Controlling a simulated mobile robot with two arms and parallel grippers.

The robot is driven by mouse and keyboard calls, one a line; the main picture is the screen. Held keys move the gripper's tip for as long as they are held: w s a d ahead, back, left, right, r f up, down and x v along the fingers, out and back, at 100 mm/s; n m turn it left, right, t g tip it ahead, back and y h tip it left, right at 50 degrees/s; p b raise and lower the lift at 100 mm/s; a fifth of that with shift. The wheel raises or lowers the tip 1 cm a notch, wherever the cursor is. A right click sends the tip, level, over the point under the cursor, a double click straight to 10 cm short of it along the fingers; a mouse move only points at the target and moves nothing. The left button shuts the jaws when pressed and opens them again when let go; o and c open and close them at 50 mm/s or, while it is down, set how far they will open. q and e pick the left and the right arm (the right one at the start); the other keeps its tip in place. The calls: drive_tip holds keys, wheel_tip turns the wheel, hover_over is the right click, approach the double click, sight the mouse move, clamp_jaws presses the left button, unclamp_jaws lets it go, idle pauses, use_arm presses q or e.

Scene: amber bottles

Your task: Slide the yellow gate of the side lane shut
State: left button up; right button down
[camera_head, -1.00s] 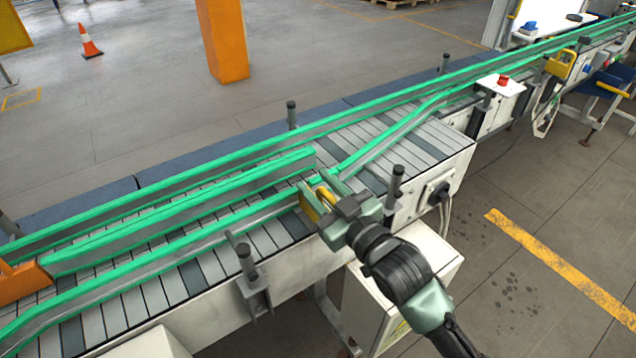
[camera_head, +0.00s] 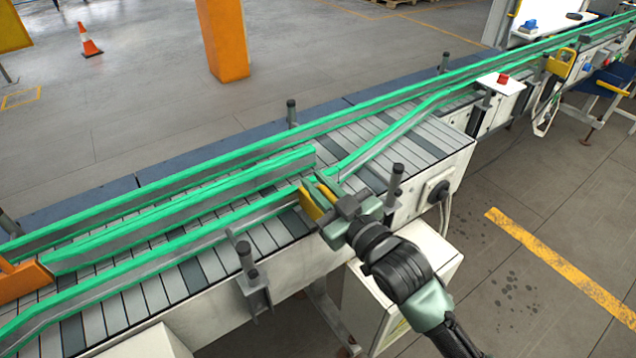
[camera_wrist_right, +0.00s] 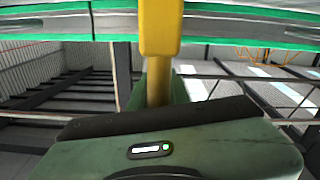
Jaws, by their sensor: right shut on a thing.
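The yellow gate (camera_head: 311,204) shows as a short yellow piece at the right end of the near green rail, partly hidden by my right gripper. My right gripper (camera_head: 321,190) is shut on it at the near side of the conveyor. In the right wrist view a yellow upright post of the gate (camera_wrist_right: 160,35) stands in front of the green gripper body. The side lane (camera_head: 235,222) runs between the middle and near green rails. How far the gate reaches across the lane is hidden. My left gripper is not in view.
A slanted green rail (camera_head: 385,138) runs just right of the gripper. Dark upright posts (camera_head: 394,185) and (camera_head: 245,258) stand along the near edge. An orange block (camera_head: 22,280) sits at the lane's left end. The grey slats around the gate are clear.

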drive_tip(key=shift+w+d, duration=0.1)
idle(0.7)
drive_tip(key=x, duration=0.6)
drive_tip(key=shift+r, duration=0.2)
drive_tip(key=shift+w, duration=0.15)
drive_tip(key=c, duration=1.4)
unclamp_jaws()
drive_tip(key=shift+w+a+f, duration=0.15)
drive_tip(key=shift+a+f, duration=0.05)
drive_tip(key=shift+a, duration=0.05)
